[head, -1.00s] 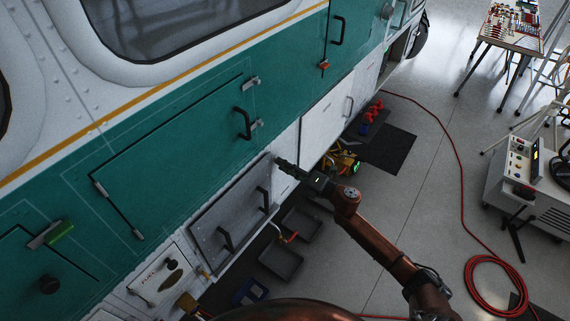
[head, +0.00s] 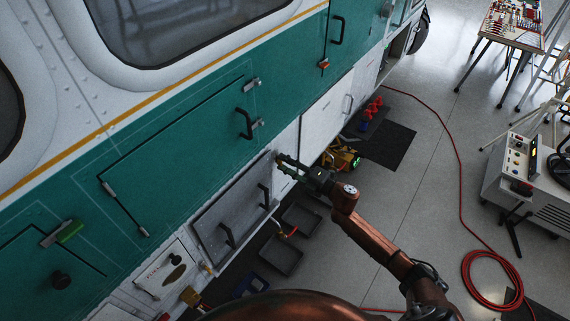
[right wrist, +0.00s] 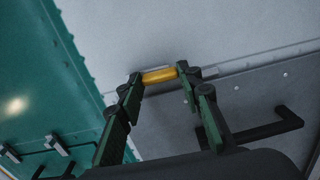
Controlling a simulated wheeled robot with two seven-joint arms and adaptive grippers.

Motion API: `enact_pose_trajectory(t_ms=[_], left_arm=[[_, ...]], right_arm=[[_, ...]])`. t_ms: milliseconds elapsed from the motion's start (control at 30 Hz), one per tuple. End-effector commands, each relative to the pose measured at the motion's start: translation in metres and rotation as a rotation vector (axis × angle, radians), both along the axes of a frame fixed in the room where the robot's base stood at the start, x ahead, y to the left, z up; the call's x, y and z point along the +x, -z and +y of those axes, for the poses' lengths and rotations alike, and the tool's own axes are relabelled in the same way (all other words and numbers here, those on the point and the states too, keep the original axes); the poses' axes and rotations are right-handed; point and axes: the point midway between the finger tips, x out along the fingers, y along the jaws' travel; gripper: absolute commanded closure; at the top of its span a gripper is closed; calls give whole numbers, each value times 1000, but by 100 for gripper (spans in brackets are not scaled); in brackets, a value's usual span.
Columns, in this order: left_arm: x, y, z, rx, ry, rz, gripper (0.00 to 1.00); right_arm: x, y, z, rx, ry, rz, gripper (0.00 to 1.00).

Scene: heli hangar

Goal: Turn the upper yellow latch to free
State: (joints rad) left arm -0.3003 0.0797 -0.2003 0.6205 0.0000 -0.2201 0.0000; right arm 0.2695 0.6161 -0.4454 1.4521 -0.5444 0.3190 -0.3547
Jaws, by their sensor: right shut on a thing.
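My right gripper (head: 280,164) is at the upper right corner of a grey panel (head: 207,228) with two dark handles, low on the helicopter's side. In the right wrist view the gripper (right wrist: 159,79) has its two green fingers at the ends of a short yellow latch (right wrist: 159,75) and is shut on it. The latch sits at the seam between the grey panel (right wrist: 225,118) and the pale surface above it, lying roughly along that seam. In the head view the fingers hide the latch. My left gripper is not in view.
Grey trays (head: 281,261) and a yellow tool (head: 346,158) lie on the floor below the panel. A red hose (head: 455,150) runs over the floor to a coil. A white cart (head: 520,180) stands at right. Open floor lies between hull and cart.

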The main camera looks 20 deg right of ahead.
Motion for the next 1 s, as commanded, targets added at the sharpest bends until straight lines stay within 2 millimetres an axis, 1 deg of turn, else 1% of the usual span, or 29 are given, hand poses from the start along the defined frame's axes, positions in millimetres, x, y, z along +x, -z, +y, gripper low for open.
enact_pose_trajectory(t_ms=[167,200,433,467,767,867,967,1000], left_arm=[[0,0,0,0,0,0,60],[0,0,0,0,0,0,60],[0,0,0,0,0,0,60],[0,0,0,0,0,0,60],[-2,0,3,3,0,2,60],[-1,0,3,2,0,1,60],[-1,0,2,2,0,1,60],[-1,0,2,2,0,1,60]], right_arm=[[0,1,-1,0,2,1,91],[0,0,-1,0,2,1,66],[0,0,-1,-1,1,1,51],[0,0,-1,-1,1,1,49],[-2,0,-2,-1,1,0,49],[-9,1,-7,-1,1,0,49],[-22,1,-17,-2,1,1,49],[-29,2,-23,-2,3,2,49]])
